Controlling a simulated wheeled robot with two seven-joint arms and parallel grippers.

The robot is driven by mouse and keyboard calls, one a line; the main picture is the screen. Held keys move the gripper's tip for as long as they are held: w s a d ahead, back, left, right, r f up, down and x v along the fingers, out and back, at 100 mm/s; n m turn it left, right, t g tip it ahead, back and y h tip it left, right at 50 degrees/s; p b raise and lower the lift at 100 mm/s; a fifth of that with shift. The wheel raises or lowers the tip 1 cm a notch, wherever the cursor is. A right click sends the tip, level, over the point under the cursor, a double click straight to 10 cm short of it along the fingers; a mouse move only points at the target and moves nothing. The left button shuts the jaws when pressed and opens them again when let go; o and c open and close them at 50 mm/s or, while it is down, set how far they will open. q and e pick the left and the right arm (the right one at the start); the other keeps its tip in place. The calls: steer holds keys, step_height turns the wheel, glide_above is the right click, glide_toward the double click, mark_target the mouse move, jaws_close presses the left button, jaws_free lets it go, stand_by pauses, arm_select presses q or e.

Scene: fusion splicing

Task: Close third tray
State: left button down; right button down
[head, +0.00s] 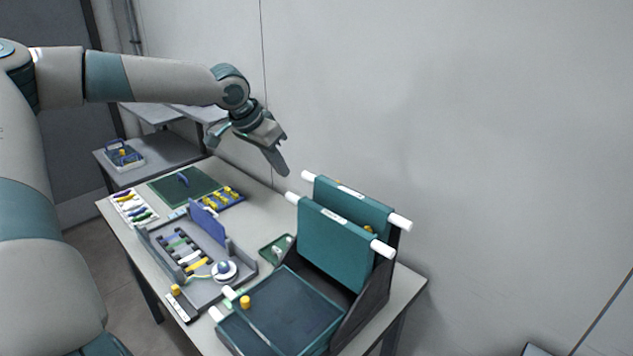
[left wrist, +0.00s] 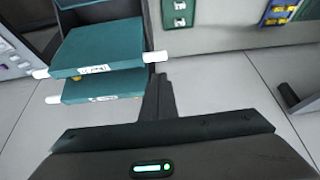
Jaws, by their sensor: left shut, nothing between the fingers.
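A black rack (head: 372,305) at the table's right end holds teal trays with white end knobs. The lowest tray (head: 292,312) lies folded down flat, with its inside showing. Two trays, the nearer (head: 333,243) and the farther (head: 350,203), stand tilted up above it. In the left wrist view two trays (left wrist: 100,48) show at upper left, one above the other. My left gripper (head: 283,170) is shut and empty, in the air behind and left of the raised trays, touching nothing. In the left wrist view its fingers (left wrist: 160,85) point toward the tray edge. My right gripper is not in view.
A grey organiser (head: 190,262) with a spool and coloured pieces lies left of the rack. A green mat (head: 184,186), a blue holder with yellow pieces (head: 217,198) and a white pad (head: 132,207) lie farther back. The wall stands close behind the table.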

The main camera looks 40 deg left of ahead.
arm_select(q)
steer(key=shift+d+r, duration=0.45)
steer(key=shift+d, duration=0.35)
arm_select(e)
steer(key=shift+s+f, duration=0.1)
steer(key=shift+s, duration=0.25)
arm_select(q)
steer(key=shift+w+f, duration=0.15)
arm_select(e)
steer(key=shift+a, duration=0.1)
